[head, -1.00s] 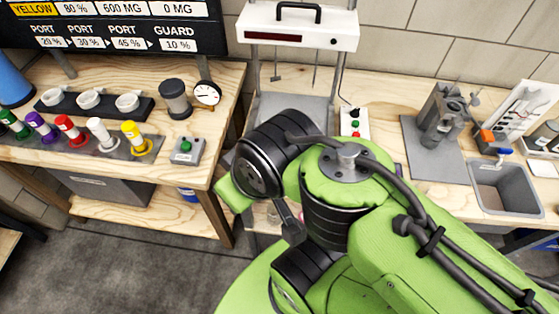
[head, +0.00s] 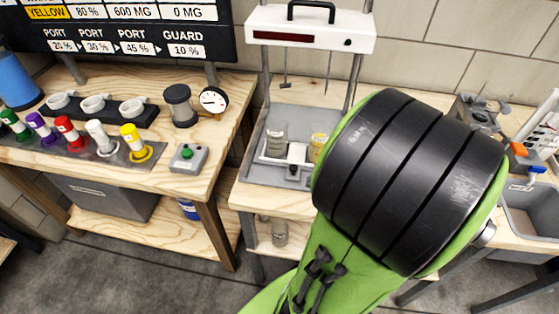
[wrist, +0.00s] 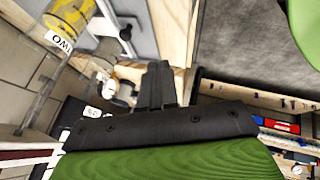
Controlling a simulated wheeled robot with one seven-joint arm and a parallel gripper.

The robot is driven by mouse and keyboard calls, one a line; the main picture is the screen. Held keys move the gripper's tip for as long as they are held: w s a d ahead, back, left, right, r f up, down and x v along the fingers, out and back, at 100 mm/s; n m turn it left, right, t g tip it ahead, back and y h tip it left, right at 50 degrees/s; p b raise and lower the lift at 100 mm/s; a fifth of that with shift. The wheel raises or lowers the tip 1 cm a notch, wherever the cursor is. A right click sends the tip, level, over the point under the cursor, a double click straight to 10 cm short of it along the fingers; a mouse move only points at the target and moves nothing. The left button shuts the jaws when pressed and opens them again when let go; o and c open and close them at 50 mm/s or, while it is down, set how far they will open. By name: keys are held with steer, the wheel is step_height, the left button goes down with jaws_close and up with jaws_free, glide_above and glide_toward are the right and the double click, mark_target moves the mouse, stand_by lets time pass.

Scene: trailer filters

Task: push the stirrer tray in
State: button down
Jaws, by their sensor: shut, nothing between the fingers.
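The stirrer (head: 310,30) has a white head with a black handle, two posts and thin hanging rods. Below it is its grey base (head: 262,172). The white stirrer tray (head: 275,160), with a dark knob at its front, sits on this base and carries a clear jar (head: 276,141) and a yellow jar (head: 318,146). My arm hides the right part of the base. My gripper (wrist: 156,82) shows only in the wrist view, its fingers together and empty. There, a yellow jar labelled TWO (wrist: 70,18) is at upper left, apart from the fingers.
My large arm link covers the bench right of the stirrer. A button box (head: 187,157), a gauge (head: 213,100) and several coloured-cap vials stand on the left bench. A grey sink (head: 530,212) is at far right. A jar (head: 279,232) stands on the lower shelf.

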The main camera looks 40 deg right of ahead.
steer(key=d, duration=0.1)
steer(key=b, duration=0.4)
glide_toward(288, 177)
steer(key=a+f, duration=0.1)
steer(key=f, duration=0.1)
steer(key=s+a+f, duration=0.1)
steer(key=f, duration=0.1)
steer(key=shift+a, duration=0.35)
steer(key=shift+w+d+r+p, duration=0.2)
steer(key=shift+w+d+p, duration=0.1)
steer(key=shift+w+d, duration=0.95)
steer(key=shift+w, duration=0.3)
steer(key=shift+r, duration=0.1)
steer(key=w+d, duration=0.3)
steer(key=d, duration=0.1)
steer(key=w+d, duration=0.3)
steer(key=d, duration=0.1)
steer(key=w+d, duration=0.3)
steer(key=d, duration=0.1)
steer(key=shift+a+r, duration=0.1)
